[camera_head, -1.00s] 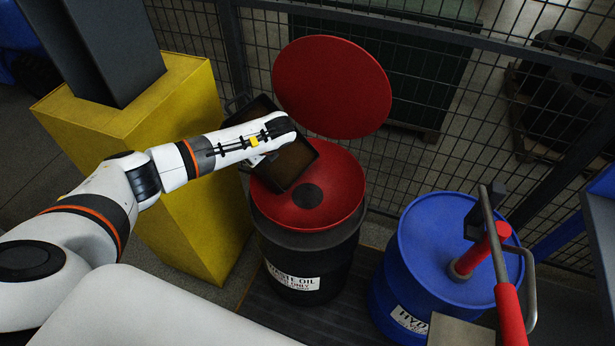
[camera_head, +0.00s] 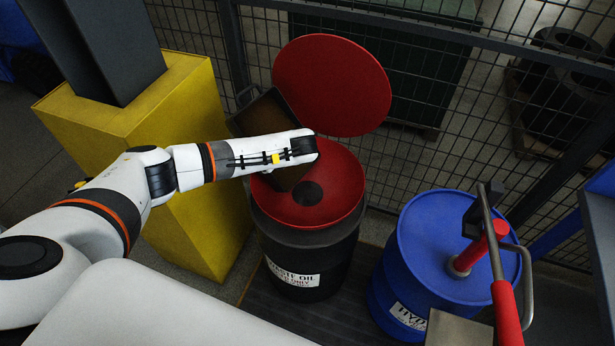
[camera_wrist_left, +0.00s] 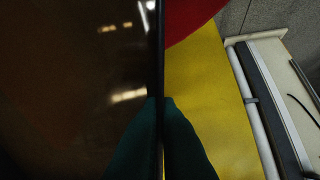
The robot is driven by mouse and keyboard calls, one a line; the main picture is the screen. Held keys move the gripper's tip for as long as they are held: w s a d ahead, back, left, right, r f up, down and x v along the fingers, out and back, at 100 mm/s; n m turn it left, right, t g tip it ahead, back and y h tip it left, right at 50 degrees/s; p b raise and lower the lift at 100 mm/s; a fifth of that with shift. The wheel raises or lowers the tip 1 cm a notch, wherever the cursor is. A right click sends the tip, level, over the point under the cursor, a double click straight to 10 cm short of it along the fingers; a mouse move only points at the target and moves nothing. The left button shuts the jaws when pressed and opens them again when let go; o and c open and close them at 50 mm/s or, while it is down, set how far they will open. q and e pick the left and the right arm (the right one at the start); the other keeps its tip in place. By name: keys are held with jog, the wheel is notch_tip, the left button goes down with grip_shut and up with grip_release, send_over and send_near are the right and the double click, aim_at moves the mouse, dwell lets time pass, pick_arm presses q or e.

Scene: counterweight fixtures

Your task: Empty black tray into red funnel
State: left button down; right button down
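The black tray (camera_head: 262,112) has a brown inside and hangs over the back-left part of the red funnel (camera_head: 337,190). It looks tilted toward the funnel, but my left arm covers its middle. The funnel sits on a black waste oil drum (camera_head: 305,262), with a dark round opening in its bowl. In the left wrist view the tray's brown inside (camera_wrist_left: 75,80) fills the left half, with bright reflections. My left gripper (camera_wrist_left: 161,108) is shut on the tray's wall, one dark green finger on each side. I cannot tell how much liquid is in the tray. My right gripper is out of view.
The round red lid (camera_head: 332,85) stands raised behind the funnel, before a wire mesh fence (camera_head: 440,100). A yellow pedestal (camera_head: 185,190) stands close on the left. A blue drum (camera_head: 420,250) with a red-handled pump (camera_head: 483,250) stands on the right.

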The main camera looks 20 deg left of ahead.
pick_arm(q)
jog(key=shift+d+r+y+b, duration=0.45)
jog(key=shift+y+b, duration=0.15)
jog(key=shift+b, duration=0.15)
jog(key=d+y+b, duration=0.1)
jog(key=d+r+y+b, duration=0.1)
jog(key=shift+s+r+t+y, duration=0.2)
jog(key=shift+r+t+y, duration=0.1)
jog(key=shift+t, duration=0.1)
jog(key=shift+s+d+y+p, duration=0.15)
jog(key=shift+y+p, duration=0.15)
jog(key=shift+p, duration=0.1)
jog(key=d+p, duration=0.1)
jog(key=d+y+p, duration=0.1)
jog(key=p, duration=0.1)
jog(key=shift+s+r+p, duration=0.1)
jog(key=shift+r+p, duration=0.2)
jog(key=shift+r, duration=0.05)
jog(key=shift+s+d+f+t+y+p, duration=0.3)
jog(key=shift+d+y+p, duration=0.1)
jog(key=shift+d+p, duration=0.25)
jog(key=shift+w+d+p, duration=0.1)
jog(key=shift+d+p, duration=0.05)
jog(key=shift+p, duration=0.2)
